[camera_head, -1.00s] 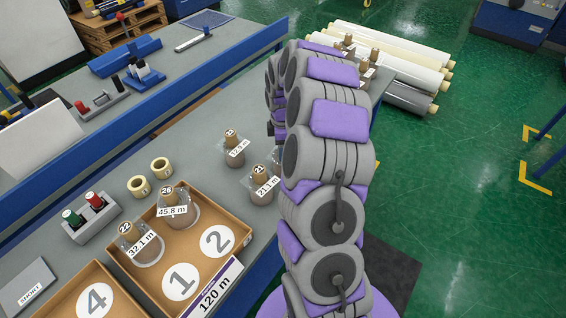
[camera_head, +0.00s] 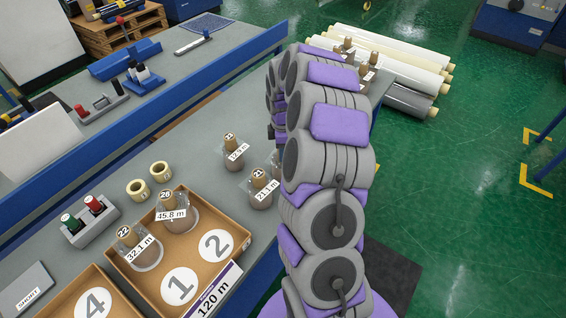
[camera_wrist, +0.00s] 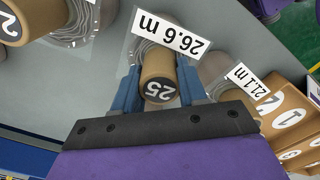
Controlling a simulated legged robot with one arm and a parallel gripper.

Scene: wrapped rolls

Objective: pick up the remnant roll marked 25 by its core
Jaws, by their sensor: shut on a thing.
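The remnant roll marked 25 has a brown core (camera_wrist: 157,68) with a black end disc, and a white tag (camera_wrist: 168,32) reading 26.6 m, in the wrist view. My gripper (camera_wrist: 159,84) has its two blue fingers shut on that core, one on each side. The wrapped body of the roll lies behind the core and tag and is mostly hidden. Whether it rests on the bench or hangs above it I cannot tell. In the head view my arm covers my gripper and most of this area; a sliver of a roll (camera_head: 277,161) shows beside the arm, its number hidden.
Roll 21 (camera_head: 260,190), tagged 21.1 m, stands close by, and it shows right of my gripper in the wrist view (camera_wrist: 217,70). Roll 23 (camera_head: 234,154) stands behind it. A cardboard tray (camera_head: 213,273) marked 1 and 2 holds rolls 22 and 26. Long rolls (camera_head: 385,62) lie beyond.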

